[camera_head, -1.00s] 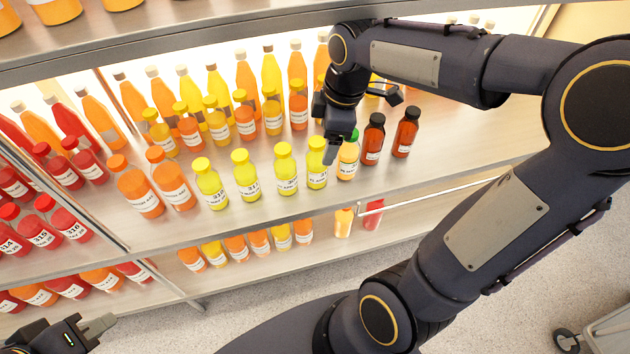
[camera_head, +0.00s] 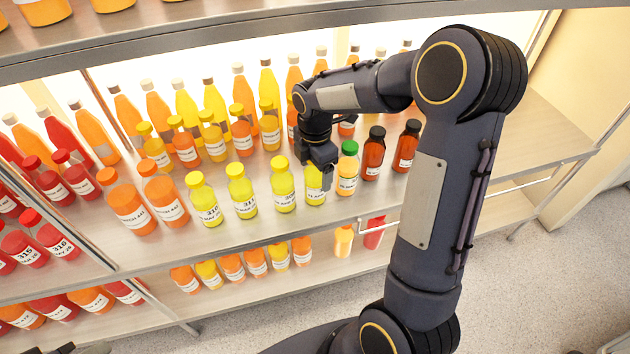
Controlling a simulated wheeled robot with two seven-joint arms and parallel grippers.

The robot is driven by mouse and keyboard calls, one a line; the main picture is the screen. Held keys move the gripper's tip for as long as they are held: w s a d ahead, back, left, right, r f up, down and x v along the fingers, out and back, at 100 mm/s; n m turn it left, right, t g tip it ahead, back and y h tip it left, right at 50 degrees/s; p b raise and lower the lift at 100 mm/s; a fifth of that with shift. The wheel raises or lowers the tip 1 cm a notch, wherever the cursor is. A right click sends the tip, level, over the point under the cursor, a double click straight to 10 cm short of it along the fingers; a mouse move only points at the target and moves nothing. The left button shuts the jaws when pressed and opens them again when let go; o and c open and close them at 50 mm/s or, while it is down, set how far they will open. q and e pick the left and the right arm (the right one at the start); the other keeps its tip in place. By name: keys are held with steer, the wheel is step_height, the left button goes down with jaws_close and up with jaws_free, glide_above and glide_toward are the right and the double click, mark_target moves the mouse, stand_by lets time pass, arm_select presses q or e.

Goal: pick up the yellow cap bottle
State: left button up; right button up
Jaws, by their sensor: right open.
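Several small bottles with yellow caps stand on the middle shelf. In its front row are yellow-capped bottles at the left (camera_head: 205,204), the second place (camera_head: 241,192) and the third place (camera_head: 283,188). To their right stands another yellow bottle (camera_head: 314,196), its cap hidden behind my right gripper. My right gripper (camera_head: 318,174) points down at the top of that bottle, its fingers open around or just in front of the neck; I cannot tell which. Only a sliver of my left gripper (camera_head: 62,349) shows at the bottom left edge.
A green-capped bottle (camera_head: 347,172) stands close on the right, then two dark-capped bottles (camera_head: 373,155). Orange bottles (camera_head: 163,198) stand to the left, taller bottles (camera_head: 268,92) behind. An upper shelf edge (camera_head: 230,38) runs above; the right end of the middle shelf (camera_head: 540,140) is bare.

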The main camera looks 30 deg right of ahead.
steer(key=shift+f, duration=0.3)
steer(key=c, duration=1.2)
steer(key=shift+c, duration=0.2)
steer(key=shift+r, duration=0.15)
steer(key=s+d+r+p, duration=0.3)
steer(key=s+r+p, duration=0.3)
steer(key=s+r, duration=0.7)
step_height(320, 180, up, 4)
steer(key=shift+s+f, duration=0.1)
steer(key=shift+s, duration=0.25)
